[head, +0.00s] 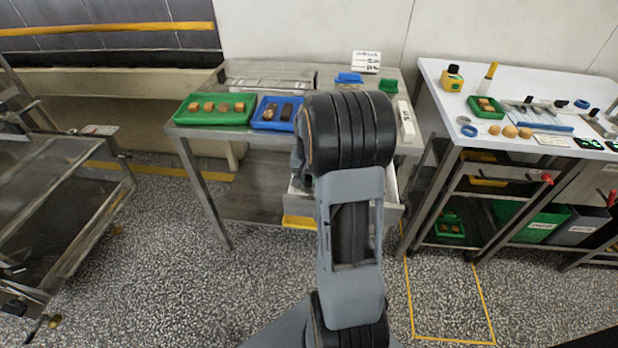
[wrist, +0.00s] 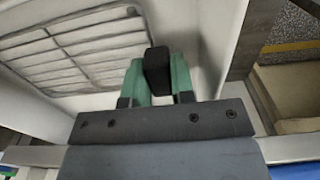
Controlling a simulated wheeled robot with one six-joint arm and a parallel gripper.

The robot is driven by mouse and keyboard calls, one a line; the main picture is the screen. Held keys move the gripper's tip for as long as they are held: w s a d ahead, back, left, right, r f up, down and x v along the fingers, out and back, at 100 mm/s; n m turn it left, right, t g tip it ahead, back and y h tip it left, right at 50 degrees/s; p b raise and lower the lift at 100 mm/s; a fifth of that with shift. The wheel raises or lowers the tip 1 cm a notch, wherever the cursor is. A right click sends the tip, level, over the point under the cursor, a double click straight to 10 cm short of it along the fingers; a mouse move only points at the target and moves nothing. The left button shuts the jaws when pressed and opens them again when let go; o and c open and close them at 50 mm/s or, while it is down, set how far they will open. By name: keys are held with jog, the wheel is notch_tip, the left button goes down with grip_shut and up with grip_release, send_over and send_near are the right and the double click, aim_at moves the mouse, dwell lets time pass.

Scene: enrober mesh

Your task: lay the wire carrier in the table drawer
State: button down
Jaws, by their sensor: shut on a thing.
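The wire carrier (wrist: 75,50) shows in the wrist view as a pale grid of bars at the upper left, within the white walls of the table drawer (wrist: 222,30). My gripper (wrist: 158,82) has green fingers, shut on a black block that looks like the carrier's grip. The join between block and grid is not clear, and I cannot tell whether the grid touches the drawer floor. In the head view the drawer (head: 393,188) is pulled out under the table. My arm hides most of it, the gripper and the carrier.
The table (head: 205,140) holds a green tray (head: 190,117) with brown pieces, a blue tray (head: 262,122) and a white sign (head: 366,62). A white-topped bench (head: 435,72) with tools stands at the right. A metal frame stands at the left. Speckled floor is clear between them.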

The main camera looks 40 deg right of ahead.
jog(key=c, duration=1)
grip_release()
jog(key=shift+f, duration=0.1)
jog(key=shift+o, duration=0.2)
notch_tip(320, 180, up, 12)
jog(key=p, duration=0.2)
jog(key=s+a+n+t, duration=0.1)
jog(key=s+a+n, duration=0.3)
jog(key=a, duration=0.5)
jog(key=s+a+n+t, duration=0.2)
jog(key=s+a+n, duration=0.2)
jog(key=s+a, duration=0.4)
jog(key=shift+a+f+n, duration=0.25)
jog(key=shift+a+n, duration=0.15)
jog(key=shift+a, duration=0.8)
